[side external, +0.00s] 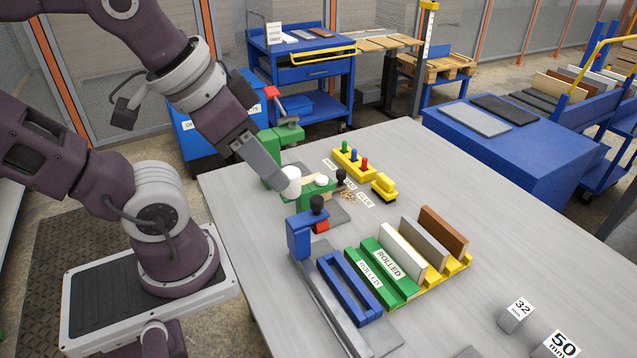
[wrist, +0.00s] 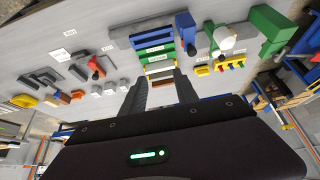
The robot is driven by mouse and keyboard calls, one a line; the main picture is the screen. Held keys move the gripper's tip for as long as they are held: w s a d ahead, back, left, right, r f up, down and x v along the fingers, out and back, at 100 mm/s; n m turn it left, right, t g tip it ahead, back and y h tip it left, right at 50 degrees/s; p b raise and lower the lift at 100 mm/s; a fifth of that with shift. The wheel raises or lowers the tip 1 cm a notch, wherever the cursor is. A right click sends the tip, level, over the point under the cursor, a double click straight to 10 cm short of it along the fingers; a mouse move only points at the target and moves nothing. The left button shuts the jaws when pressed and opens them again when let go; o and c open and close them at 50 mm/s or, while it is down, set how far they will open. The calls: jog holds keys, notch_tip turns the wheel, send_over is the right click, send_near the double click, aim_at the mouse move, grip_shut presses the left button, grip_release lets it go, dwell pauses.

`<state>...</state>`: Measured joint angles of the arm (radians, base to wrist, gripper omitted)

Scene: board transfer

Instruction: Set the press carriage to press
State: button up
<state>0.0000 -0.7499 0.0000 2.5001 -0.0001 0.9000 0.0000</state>
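A green press (side external: 270,152) with a red-tipped lever (side external: 272,93) stands at the far left of the table. It also shows at the upper right of the wrist view (wrist: 269,27).
A blue clamp post (side external: 299,237) and blue frame (side external: 350,288) stand in front. Green boards labelled ROLLED (side external: 388,262) and a yellow rack (side external: 457,263) with upright boards sit beside them. A yellow peg block (side external: 353,164) stands behind the carriage.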

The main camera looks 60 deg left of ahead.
dwell(0.4)
jog(key=shift+o, duration=1.3)
jog(key=w+a+r+n+g, duration=0.1)
jog(key=w+a+r+n, duration=0.1)
jog(key=w, duration=0.8)
jog(key=shift+a+r, duration=0.15)
jog(key=shift+a, duration=0.5)
jog(key=n+g, duration=0.5)
jog(key=n, duration=0.2)
send_over(341, 171)
notch_tip(341, 171, down, 24)
jog(key=shift+r, duration=0.15)
notch_tip(341, 171, down, 6)
jog(key=shift+f, duration=0.2)
